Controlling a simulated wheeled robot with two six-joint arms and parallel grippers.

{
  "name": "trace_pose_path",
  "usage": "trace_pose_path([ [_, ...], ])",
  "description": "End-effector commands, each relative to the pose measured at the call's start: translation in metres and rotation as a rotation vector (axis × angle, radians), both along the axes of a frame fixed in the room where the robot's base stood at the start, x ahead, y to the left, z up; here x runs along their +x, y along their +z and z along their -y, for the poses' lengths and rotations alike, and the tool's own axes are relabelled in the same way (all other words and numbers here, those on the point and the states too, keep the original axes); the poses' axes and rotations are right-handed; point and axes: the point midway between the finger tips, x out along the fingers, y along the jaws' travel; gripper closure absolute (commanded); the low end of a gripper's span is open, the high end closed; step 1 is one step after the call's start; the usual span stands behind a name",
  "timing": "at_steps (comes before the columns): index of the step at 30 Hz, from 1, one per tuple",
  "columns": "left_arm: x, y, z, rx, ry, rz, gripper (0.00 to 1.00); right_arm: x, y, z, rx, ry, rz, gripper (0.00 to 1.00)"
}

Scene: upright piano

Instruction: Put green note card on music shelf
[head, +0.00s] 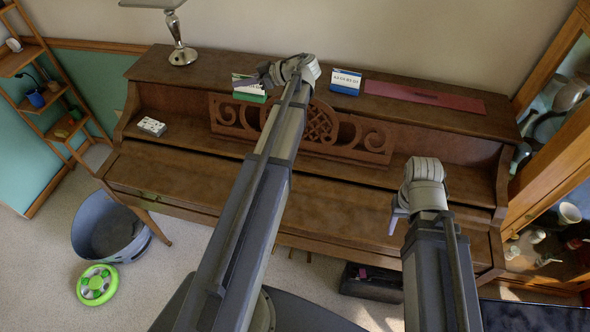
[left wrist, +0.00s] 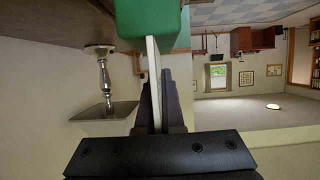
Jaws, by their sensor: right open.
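The green note card (head: 249,89), white with a green lower part, is at the piano's top, left of centre. My left gripper (head: 266,75) is at the card's right side. In the left wrist view the card's green part (left wrist: 148,18) is at the top, and its thin white panel runs between my dark fingers (left wrist: 157,100), which look closed on it. Whether the card touches the piano top is unclear. The music shelf (head: 236,122), with carved brown scrollwork, stands below, partly hidden by my left arm. My right gripper (head: 397,214) is open and empty over the front of the piano.
A blue and white card (head: 345,82) stands right of my left gripper, beside a long red strip (head: 425,97). A lamp (head: 181,52) stands at the top left. A small white item (head: 152,126) lies at the piano's left. A grey tub (head: 105,225) is on the floor.

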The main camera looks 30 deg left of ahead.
Motion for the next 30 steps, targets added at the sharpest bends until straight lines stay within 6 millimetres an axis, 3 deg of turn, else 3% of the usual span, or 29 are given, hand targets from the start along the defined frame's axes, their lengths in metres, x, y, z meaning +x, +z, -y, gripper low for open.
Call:
trace_pose_path([
  [10,-0.012,-0.044,0.014,0.0,0.007,0.0,1.0,0.0,-0.044,0.0,0.0,0.0,0.0,0.5],
  [19,-0.028,-0.098,0.032,0.0,0.017,0.0,1.0,0.0,-0.098,0.0,0.0,-0.001,0.0,0.5],
  [30,-0.032,-0.11,0.037,0.0,0.022,0.001,1.0,0.0,-0.11,0.0,0.0,-0.001,0.0,0.5],
])
